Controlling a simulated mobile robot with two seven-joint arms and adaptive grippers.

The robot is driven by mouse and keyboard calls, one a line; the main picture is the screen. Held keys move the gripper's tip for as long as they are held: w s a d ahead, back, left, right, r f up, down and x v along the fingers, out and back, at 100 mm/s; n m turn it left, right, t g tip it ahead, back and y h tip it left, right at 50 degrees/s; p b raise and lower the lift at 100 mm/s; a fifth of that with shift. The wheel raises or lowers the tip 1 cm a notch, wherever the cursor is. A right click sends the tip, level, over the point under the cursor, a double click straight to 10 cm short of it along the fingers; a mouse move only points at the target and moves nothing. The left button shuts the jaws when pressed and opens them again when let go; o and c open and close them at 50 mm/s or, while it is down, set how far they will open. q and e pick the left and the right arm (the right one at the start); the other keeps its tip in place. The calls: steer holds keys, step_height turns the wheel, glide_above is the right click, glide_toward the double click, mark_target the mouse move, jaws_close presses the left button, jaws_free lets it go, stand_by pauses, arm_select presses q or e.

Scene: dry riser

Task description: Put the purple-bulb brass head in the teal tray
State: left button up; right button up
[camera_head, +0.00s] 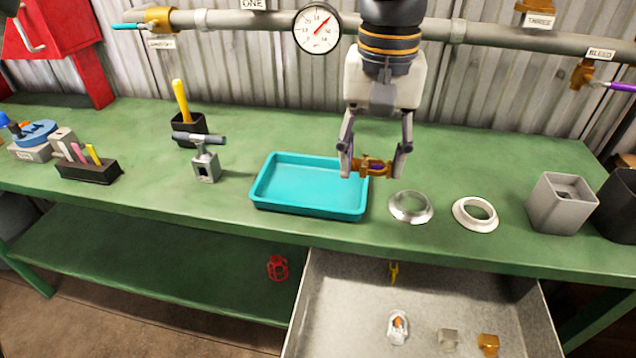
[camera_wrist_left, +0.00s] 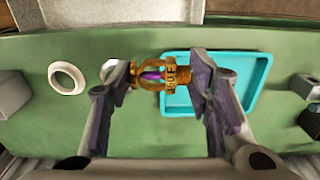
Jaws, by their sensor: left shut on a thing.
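The brass head (camera_head: 374,166) is held sideways between the fingers of my left gripper (camera_head: 374,168). In the left wrist view, its purple bulb (camera_wrist_left: 152,76) shows inside the brass frame, and the left gripper (camera_wrist_left: 163,82) is shut on its two ends. The teal tray (camera_head: 310,210) lies empty on the green bench. In the head view the gripper and head are over the tray's right edge; in the left wrist view the tray (camera_wrist_left: 262,75) is partly hidden behind a finger. The head appears to be above the bench. My right gripper is not in view.
An open drawer (camera_head: 335,300) below holds several small parts. A small vise-like stand (camera_head: 205,165) is left of the tray.

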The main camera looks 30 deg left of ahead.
arm_select(q)
steer(key=w+a+f, duration=0.4)
steer(key=a, duration=0.4)
steer(key=b, duration=0.1)
glide_above(312, 190)
steer(key=f, duration=0.5)
steer(key=shift+d, duration=0.25)
steer(key=f, duration=0.3)
steer(key=shift+a+f+b, duration=0.25)
steer(key=shift+f+b, duration=0.05)
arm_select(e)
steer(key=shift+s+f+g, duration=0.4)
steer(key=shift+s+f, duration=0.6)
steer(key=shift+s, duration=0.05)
arm_select(q)
steer(key=o, duration=1.3)
steer(key=shift+f, duration=0.1)
steer(key=shift+c, duration=0.2)
step_height(312, 190, up, 12)
steer(key=shift+r+p, duration=0.2)
steer(key=shift+p, duration=0.1)
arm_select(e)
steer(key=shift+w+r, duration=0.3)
